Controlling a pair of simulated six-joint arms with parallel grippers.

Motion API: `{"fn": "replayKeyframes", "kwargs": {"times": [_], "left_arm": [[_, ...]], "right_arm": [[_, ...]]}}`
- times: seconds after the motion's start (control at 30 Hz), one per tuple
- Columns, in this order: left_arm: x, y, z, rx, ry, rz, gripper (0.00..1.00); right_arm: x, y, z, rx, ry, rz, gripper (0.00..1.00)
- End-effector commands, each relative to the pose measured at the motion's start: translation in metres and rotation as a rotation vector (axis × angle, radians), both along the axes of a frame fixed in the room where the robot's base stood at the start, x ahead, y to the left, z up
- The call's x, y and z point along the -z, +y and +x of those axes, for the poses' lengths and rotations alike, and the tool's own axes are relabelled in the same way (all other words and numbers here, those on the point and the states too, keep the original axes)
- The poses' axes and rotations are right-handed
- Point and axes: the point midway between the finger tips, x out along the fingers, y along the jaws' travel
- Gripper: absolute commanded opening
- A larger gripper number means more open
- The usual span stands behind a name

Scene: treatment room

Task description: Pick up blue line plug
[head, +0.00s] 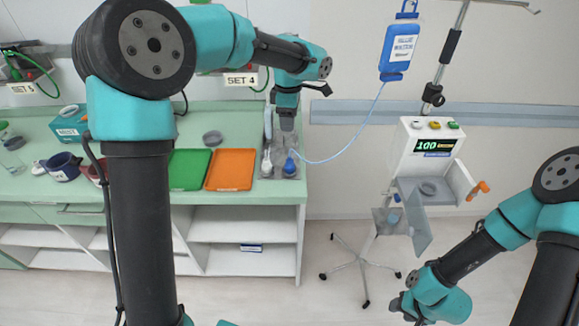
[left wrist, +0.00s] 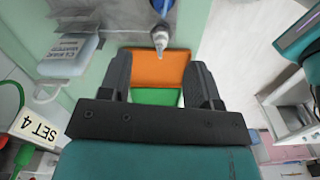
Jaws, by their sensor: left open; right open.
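The blue line plug (head: 290,166) is in the grey tray (head: 291,177) at the right end of the counter, with a thin pale-blue line running from it up to the blue bag (head: 398,50). A white piece (head: 267,163) lies to its left. My left gripper (head: 287,122) is over the back of the tray, above and behind the plug. In the left wrist view its jaws (left wrist: 160,88) are open and empty. A blue piece with a grey tip (left wrist: 161,22) beyond them looks like the plug, partly cut off by the top edge. My right gripper (head: 402,306) is low at the lower right, away from the tray.
Green (head: 189,170) and orange (head: 231,170) trays lie left of the grey tray. A pump unit (head: 428,148) on a wheeled stand, with an open door, is to the right. The SET 4 label (head: 240,80) is behind my left arm. Clear floor lies between counter and stand.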

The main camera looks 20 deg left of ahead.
Motion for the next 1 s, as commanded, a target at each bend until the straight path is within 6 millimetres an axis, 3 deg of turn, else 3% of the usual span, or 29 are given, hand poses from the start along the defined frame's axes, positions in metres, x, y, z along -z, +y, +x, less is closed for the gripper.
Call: {"fn": "replayKeyframes", "kwargs": {"times": [0.53, 1.0], "left_arm": [[0.091, 0.0, -0.001, 0.002, 0.003, 0.001, 0.57], [0.101, -0.001, -0.001, 0.002, 0.001, 0.0, 0.57]], "right_arm": [[0.0, 0.0, 0.0, 0.0, 0.0, 0.0, 0.46], [0.0, 0.0, 0.0, 0.0, 0.0, 0.0, 0.46]]}}
